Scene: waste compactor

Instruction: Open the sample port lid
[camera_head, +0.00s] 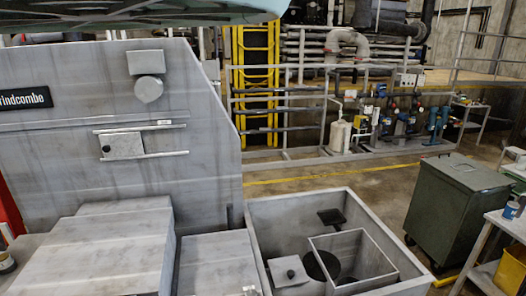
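No label marks the sample port lid, and I cannot tell for sure which part it is. On the grey machine's panel (60,85), a round grey cover (148,90) sits just below a small grey box (145,62) and looks shut. Lower down, a small rectangular plate (124,147) with a black knob (106,149) sits between two horizontal rails. A grey square plate (288,270) with a black knob lies inside the open-topped bin at the lower middle. My gripper is not in view.
Grey stepped housings (95,250) stand in front of the panel. The open-topped grey bin (262,212) holds a box-like frame and a dark round opening. A green wheeled container (455,205) and a metal table (508,225) stand right. Floor shows behind the bin.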

